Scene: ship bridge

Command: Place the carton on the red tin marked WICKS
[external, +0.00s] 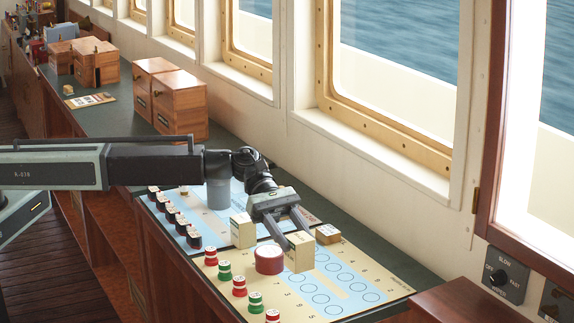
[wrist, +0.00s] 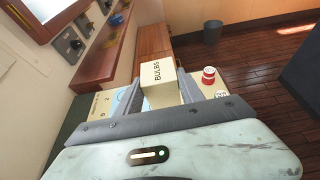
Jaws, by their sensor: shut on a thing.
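The cream carton (external: 300,254) is between the fingers of my gripper (external: 295,236), which is shut on it. In the wrist view the carton (wrist: 158,83) shows the word BULBS on the side facing the camera. The red tin (external: 268,260) is a short round tin with a pale top edge, on the board just left of the carton in the external view. Its lettering cannot be read there. The carton looks close beside the tin and not over it. I cannot tell how high it is above the board.
A second cream carton (external: 242,231) stands left of my gripper, and a small box (external: 327,234) lies to its right. Red, green and black pegs line the near edge of the boards (external: 340,287). A grey cylinder (external: 218,192) stands behind. Wooden boxes (external: 180,105) are farther back.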

